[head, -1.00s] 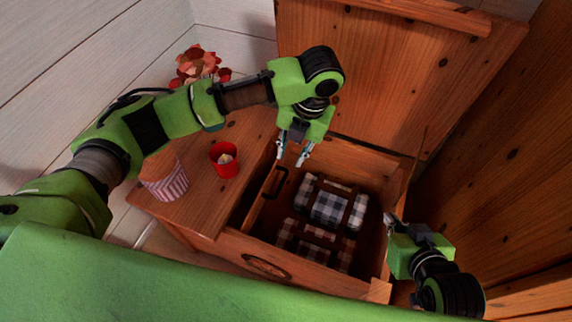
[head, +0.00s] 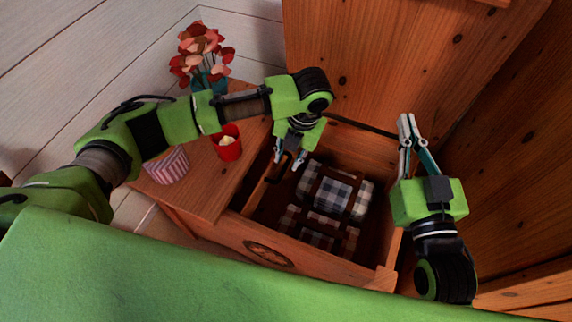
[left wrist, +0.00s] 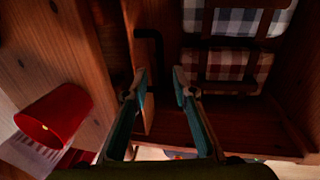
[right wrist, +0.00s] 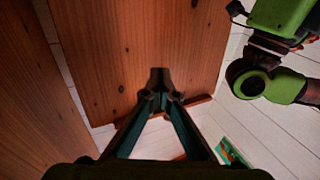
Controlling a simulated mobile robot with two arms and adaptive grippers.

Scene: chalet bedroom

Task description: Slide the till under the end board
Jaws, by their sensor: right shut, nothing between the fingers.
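The till (head: 264,184) is a wooden piece with a dark handle at the left side of the open chest (head: 225,232); its handle (left wrist: 152,45) shows in the left wrist view. The wooden end board (head: 197,195) lies left of it, level with the chest's top. My left gripper (head: 290,158) points down above the till's edge at the far left of the opening. Its fingers (left wrist: 160,82) are apart, with nothing clearly held. My right gripper (head: 408,125) is raised at the chest's right side, shut and empty, pointing toward the lid (right wrist: 140,45).
Folded checked blankets (head: 332,192) lie in the chest. The raised lid stands behind, a wooden wall (head: 510,150) at right.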

